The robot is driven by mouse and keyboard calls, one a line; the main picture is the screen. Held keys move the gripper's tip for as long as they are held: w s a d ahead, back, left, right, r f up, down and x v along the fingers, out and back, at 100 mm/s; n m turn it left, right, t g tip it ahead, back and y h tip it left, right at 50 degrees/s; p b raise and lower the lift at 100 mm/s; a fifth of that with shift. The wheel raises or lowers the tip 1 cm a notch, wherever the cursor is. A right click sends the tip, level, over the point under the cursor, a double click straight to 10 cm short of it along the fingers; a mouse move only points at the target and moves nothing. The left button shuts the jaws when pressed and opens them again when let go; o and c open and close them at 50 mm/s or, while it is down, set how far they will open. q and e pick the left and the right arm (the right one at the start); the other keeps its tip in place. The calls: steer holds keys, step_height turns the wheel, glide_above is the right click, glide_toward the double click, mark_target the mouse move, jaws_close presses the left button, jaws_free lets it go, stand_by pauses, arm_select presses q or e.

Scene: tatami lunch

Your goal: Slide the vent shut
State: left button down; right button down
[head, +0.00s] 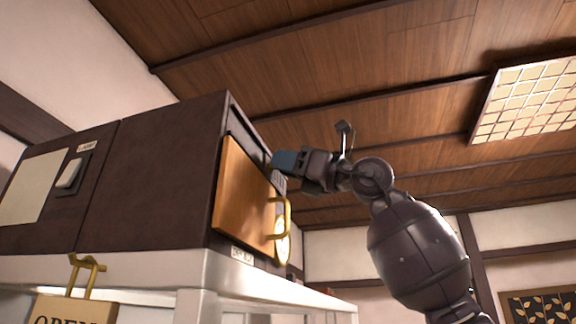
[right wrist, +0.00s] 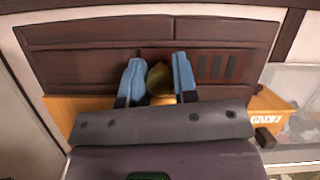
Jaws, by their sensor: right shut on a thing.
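In the right wrist view a dark brown panel holds the vent (right wrist: 217,67), a row of dark upright slots in a reddish-brown strip. A rounded brass knob (right wrist: 159,78) sits left of the slots. My right gripper (right wrist: 159,84) has one blue finger on each side of the knob and is shut on it. In the head view my right gripper (head: 284,161) reaches the front of a dark cabinet (head: 165,170), just beyond the upper edge of a wooden panel. The vent and knob are hidden there. My left gripper is in neither view.
The wooden panel (head: 240,190) with a brass handle (head: 288,212) stands close to my right gripper. The cabinet rests on a white table (head: 215,275). A sign reading OPEN (head: 72,310) hangs at the lower left. Free room lies right of the cabinet, around my arm.

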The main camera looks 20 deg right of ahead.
steer(key=shift+d+r, duration=0.1)
steer(key=shift+d, duration=0.05)
steer(key=c, duration=1.2)
jaws_free()
steer(key=shift+w, duration=0.1)
steer(key=o, duration=0.3)
steer(key=shift+w+d, duration=0.1)
steer(key=shift+w, duration=0.05)
steer(key=b+v, duration=0.3)
steer(key=v, duration=0.7)
steer(key=shift+s+d+f, duration=0.2)
steer(key=shift+s, duration=0.15)
